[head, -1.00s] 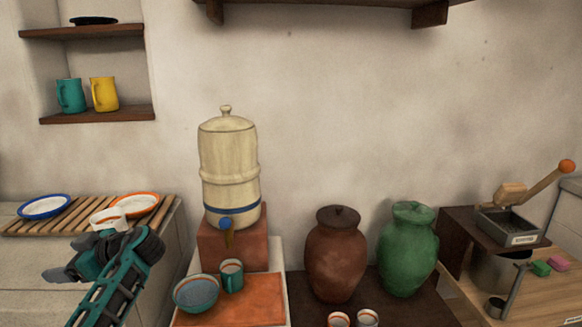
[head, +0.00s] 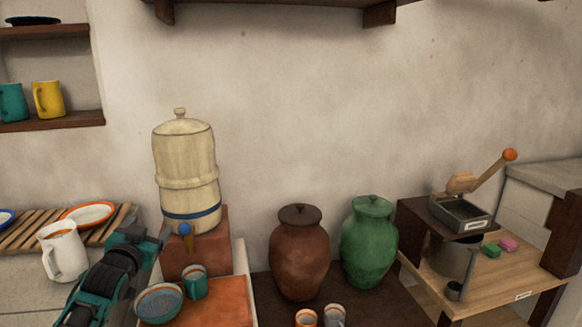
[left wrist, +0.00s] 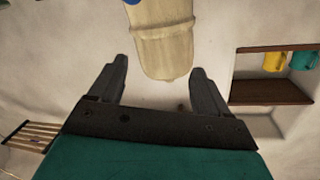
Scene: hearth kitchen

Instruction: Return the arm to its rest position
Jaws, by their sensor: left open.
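My left arm comes in from the bottom left of the head view, and its green and black wrist (head: 125,250) is between the white pitcher and the cream dispenser. The fingers cannot be made out there. In the left wrist view my left gripper (left wrist: 160,78) is open, with its two dark fingers wide apart and nothing between them. The dispenser (left wrist: 160,45) shows upside down beyond the fingers. The white pitcher (head: 64,252) stands upright on the left counter, apart from the gripper. My right gripper is not in view.
The dispenser (head: 186,165) stands on a terracotta block, with a bowl (head: 160,303) and green mug (head: 195,284) in front. A brown jar (head: 299,255) and green jar (head: 369,243) stand right of it. A slatted rack (head: 30,230) is at left, below a wall niche.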

